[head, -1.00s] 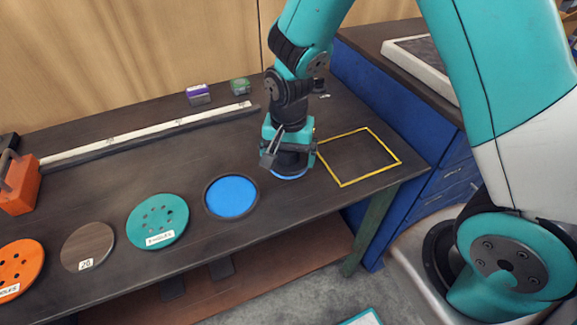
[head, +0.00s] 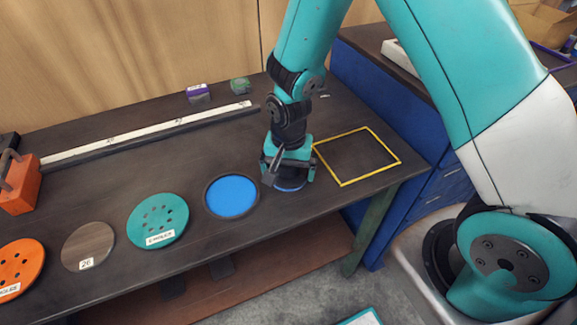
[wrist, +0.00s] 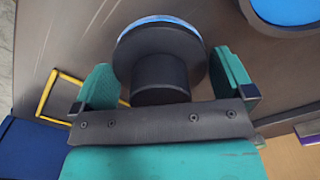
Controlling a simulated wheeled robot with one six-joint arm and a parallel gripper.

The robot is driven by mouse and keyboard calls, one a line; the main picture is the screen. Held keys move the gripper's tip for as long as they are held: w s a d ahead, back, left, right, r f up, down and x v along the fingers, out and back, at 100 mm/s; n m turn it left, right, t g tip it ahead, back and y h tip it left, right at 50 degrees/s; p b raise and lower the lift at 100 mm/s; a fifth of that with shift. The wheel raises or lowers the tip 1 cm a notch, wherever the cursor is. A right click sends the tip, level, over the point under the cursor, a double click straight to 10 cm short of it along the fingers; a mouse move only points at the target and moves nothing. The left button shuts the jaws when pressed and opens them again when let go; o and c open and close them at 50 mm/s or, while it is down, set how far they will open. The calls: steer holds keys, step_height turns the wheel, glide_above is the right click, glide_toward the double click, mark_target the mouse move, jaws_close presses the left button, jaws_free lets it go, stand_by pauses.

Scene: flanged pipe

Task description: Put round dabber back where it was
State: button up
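The round dabber (head: 290,185) is a dark round disc with a black knob and a blue underside. It is upright under my gripper (head: 289,172), low at the tabletop; I cannot tell whether it touches the table. In the wrist view the dabber's knob (wrist: 160,75) sits between the fingers of my gripper (wrist: 165,80). The fingers lie at opposite sides of the wide disc, and the dabber has moved with them. The blue pad's contact side is hidden. A round dark dish with blue inside (head: 231,196) is just left of the dabber.
A yellow square outline (head: 345,184) lies to the right on the dark table (head: 200,150). Teal (head: 157,220), brown (head: 88,246) and orange (head: 18,267) discs lie to the left. A white-topped strip (head: 150,133) and small purple (head: 198,93) and green (head: 240,86) boxes are behind.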

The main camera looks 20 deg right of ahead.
step_height(320, 180, up, 12)
steer(key=shift+f+b, duration=0.1)
steer(key=shift+b, duration=0.4)
steer(key=s+a+r+n+y, duration=0.2)
steer(key=s+r+n, duration=0.4)
steer(key=s, duration=0.3)
steer(key=s+a+r+n+y, duration=0.2)
steer(key=s+r+n, duration=0.5)
steer(key=s+n, duration=0.1)
steer(key=shift+s+a, duration=0.35)
steer(key=shift+s, duration=0.5)
steer(key=shift+r, duration=0.1)
